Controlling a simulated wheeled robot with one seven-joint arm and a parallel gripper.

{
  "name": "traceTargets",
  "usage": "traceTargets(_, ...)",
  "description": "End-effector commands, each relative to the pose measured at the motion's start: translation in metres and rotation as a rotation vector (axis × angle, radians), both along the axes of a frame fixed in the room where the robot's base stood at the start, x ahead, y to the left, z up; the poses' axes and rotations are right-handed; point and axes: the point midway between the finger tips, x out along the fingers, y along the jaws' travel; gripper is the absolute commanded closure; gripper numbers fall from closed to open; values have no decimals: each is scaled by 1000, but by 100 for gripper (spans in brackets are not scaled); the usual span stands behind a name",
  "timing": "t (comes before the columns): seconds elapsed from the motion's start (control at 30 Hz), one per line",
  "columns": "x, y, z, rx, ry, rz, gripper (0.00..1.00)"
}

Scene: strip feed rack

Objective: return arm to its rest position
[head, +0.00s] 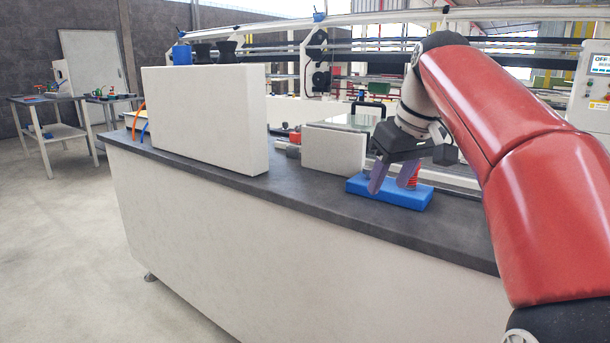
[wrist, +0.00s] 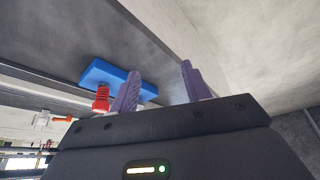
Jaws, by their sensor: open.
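My gripper (head: 393,178) is open and empty, with two purple fingers pointing down above the counter's front edge. It also shows in the wrist view (wrist: 160,88), with its fingers spread apart. In the head view the fingers overlap a blue block (head: 420,196) on the dark counter. A red ribbed piece (head: 412,181) stands at the block, partly hidden behind a finger. The wrist view shows the blue block (wrist: 103,74) and the red piece (wrist: 102,98) beyond the left finger, with nothing between the fingers. My red arm reaches in from the right.
The dark counter (head: 300,196) carries a large pale box (head: 205,118) at left and a smaller pale box (head: 334,150) beside the gripper. Long machine rails run behind. Open floor (head: 60,250) lies at left. A control cabinet (head: 594,95) stands at right.

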Motion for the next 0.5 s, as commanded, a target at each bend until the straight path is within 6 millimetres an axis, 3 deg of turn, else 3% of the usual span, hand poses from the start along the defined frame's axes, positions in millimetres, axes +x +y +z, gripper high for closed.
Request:
traceTargets(0.17,-48,4,-27,-5,-13,-106,53)
traceTargets(0.27,-83,4,-55,-5,-27,-180,53)
traceTargets(0.5,-167,-1,-144,8,-64,-336,53)
